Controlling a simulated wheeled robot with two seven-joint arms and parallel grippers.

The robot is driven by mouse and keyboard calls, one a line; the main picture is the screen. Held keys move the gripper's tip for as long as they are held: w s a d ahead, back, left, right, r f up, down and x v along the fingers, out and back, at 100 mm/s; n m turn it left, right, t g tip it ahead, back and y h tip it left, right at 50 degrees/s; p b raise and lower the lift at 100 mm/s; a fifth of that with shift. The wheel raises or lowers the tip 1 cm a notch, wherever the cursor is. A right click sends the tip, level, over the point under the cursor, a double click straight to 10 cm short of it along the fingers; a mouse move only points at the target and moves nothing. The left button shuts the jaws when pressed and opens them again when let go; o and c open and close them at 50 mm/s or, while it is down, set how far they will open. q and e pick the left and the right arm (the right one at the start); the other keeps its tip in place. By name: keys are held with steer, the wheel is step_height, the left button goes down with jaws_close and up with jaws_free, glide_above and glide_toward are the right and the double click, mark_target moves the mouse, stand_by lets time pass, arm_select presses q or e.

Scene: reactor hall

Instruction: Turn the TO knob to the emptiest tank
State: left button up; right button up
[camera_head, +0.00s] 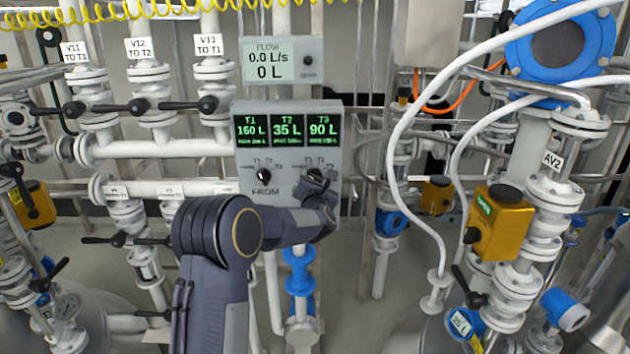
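The grey control panel (289,109) shows three green readouts: T1 160 L, T2 35 L and T3 90 L. Below them on the left is the black FROM knob (264,176), with T1, T2 and T3 marks around it. My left gripper (317,183) is at the lower right of the panel, over the place of the TO knob. It covers most of that knob and its label, so I cannot tell which way the knob points. Whether the fingers touch or grip it is unclear. My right gripper is not in view.
A flow meter (282,60) above the panel reads 0.0 L/s and 0 L. White pipes with black-handled valves (139,104) stand to the left. A white hose (399,135), a yellow actuator box (500,222) and the AV2 pipe (551,190) stand to the right.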

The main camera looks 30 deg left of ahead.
arm_select(q)
steer(key=c, duration=0.6)
steer(key=shift+c, duration=0.2)
steer(key=m+b, duration=0.4)
steer(key=m, duration=0.6)
steer(key=shift+m, duration=0.3)
steer(key=m, duration=0.5)
steer(key=shift+p, duration=0.35)
steer(key=shift+d+f, duration=0.1)
